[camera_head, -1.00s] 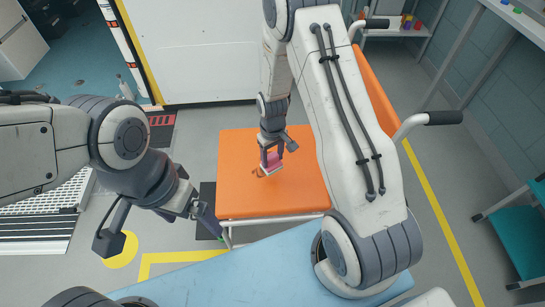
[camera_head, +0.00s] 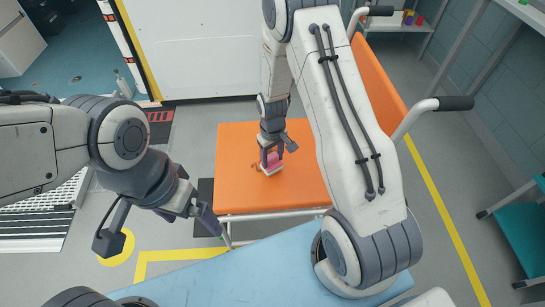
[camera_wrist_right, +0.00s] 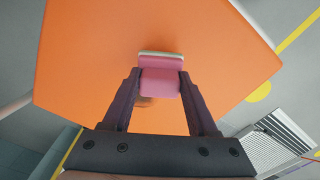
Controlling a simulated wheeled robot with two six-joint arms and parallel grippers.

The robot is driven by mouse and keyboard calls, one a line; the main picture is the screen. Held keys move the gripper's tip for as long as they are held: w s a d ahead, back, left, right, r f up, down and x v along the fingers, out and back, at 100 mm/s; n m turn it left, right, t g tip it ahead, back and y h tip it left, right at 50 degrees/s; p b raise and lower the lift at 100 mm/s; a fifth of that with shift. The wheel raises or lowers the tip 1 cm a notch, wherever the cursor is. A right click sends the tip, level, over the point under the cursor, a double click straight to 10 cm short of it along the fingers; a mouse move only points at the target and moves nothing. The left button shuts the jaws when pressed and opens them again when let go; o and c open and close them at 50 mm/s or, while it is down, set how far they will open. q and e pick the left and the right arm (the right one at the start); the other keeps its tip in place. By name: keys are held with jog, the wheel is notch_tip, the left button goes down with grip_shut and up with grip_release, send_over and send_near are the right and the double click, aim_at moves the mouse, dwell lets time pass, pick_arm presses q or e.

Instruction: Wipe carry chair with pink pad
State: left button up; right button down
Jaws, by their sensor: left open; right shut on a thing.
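The carry chair has an orange seat (camera_head: 238,192) and an orange backrest (camera_head: 378,92) partly hidden behind my right arm. My right gripper (camera_head: 270,158) is shut on the pink pad (camera_head: 271,167) over the middle of the seat. In the right wrist view the pad (camera_wrist_right: 160,82) sits between both fingers, with a pale layer on its far side. It appears to be at the seat surface; contact is not certain. A brownish mark (camera_wrist_right: 147,101) shows on the seat beside the pad, partly hidden. My left gripper (camera_head: 208,222) is open and empty, left of the chair's near corner.
Chair handles (camera_head: 436,104) stick out at the right. A blue surface (camera_head: 240,278) lies in front of the chair. A metal ramp (camera_head: 35,215) is at the left and a teal seat (camera_head: 525,235) at the right. Grey floor with yellow markings lies between.

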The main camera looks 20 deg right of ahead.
jog(key=shift+f+b, duration=0.65)
jog(key=shift+f, duration=0.4)
jog(key=shift+w+d+r+p, duration=0.15)
jog(key=shift+w+d, duration=0.1)
jog(key=shift+w, duration=0.5)
jog(key=shift+w+d+p, duration=0.15)
jog(key=shift+w+d, duration=0.05)
jog(key=shift+w, duration=0.55)
jog(key=shift+w+d, duration=0.15)
jog(key=shift+w, duration=0.45)
jog(key=shift+w+d, duration=0.15)
jog(key=shift+w, duration=0.4)
jog(key=shift+w+d, duration=0.3)
jog(key=shift+w, duration=0.65)
jog(key=shift+w+d, duration=0.25)
jog(key=shift+w, duration=0.65)
jog(key=shift+w+d+f+b, duration=0.1)
jog(key=shift+w+d+b, duration=0.15)
jog(key=shift+w, duration=0.5)
jog(key=shift+w+d+f+b, duration=0.1)
jog(key=shift+w+b, duration=0.15)
jog(key=shift+w, duration=0.45)
